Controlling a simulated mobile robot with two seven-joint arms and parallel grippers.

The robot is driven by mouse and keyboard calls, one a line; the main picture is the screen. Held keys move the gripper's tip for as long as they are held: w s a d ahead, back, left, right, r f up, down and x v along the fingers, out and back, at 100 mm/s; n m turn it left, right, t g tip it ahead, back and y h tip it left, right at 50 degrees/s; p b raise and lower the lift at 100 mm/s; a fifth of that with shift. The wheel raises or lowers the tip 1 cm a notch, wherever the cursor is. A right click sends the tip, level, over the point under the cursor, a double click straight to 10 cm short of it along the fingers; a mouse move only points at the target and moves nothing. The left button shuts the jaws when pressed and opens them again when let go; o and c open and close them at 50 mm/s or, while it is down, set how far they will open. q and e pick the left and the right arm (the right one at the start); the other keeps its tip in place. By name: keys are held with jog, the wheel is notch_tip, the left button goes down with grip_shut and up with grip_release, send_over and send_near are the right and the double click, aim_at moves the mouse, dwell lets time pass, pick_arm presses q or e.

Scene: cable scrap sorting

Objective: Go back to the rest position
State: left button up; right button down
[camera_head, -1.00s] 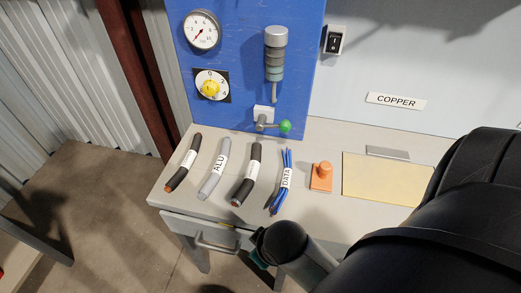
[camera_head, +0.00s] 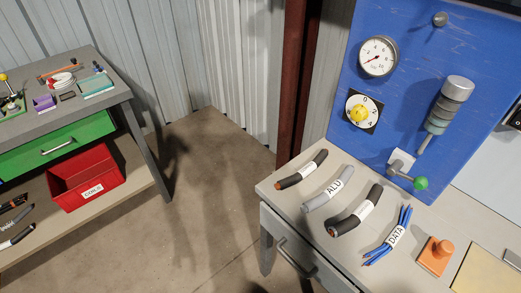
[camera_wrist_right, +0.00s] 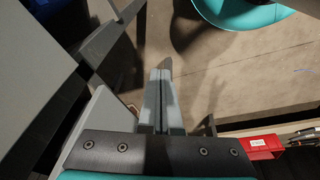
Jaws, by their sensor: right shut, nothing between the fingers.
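My right gripper (camera_wrist_right: 165,78) shows in the right wrist view, its two fingers together with nothing between them. It hangs over the floor, apart from any object. My left gripper is in neither current view. In the head view a black cable piece (camera_head: 301,170), a grey ALU cable (camera_head: 327,191), a second black cable (camera_head: 355,210) and a blue DATA bundle (camera_head: 389,235) lie side by side on the grey bench (camera_head: 282,189) at the right.
A blue panel (camera_head: 410,110) with a gauge, a yellow dial and a green-knobbed lever stands behind the bench. A grey table (camera_head: 110,92) with a red bin (camera_head: 88,178) below is at the left. Bare floor (camera_head: 205,200) lies between them. A turquoise round thing (camera_wrist_right: 240,10) shows in the wrist view.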

pick_arm(q)
jog(key=s+d+f+g, duration=0.1)
jog(key=s+d, duration=0.2)
jog(key=s, duration=0.2)
jog(key=shift+d+f+h+b, duration=0.15)
jog(key=shift+d+h+b, duration=0.15)
jog(key=shift+d, duration=0.05)
pick_arm(e)
jog(key=s+d+f+g, duration=0.1)
jog(key=s+d+f, duration=0.1)
jog(key=s+f, duration=1.1)
jog(key=s, duration=0.3)
jog(key=shift+d+f+g, duration=0.15)
jog(key=shift+f+g, duration=0.15)
jog(key=shift+g, duration=0.1)
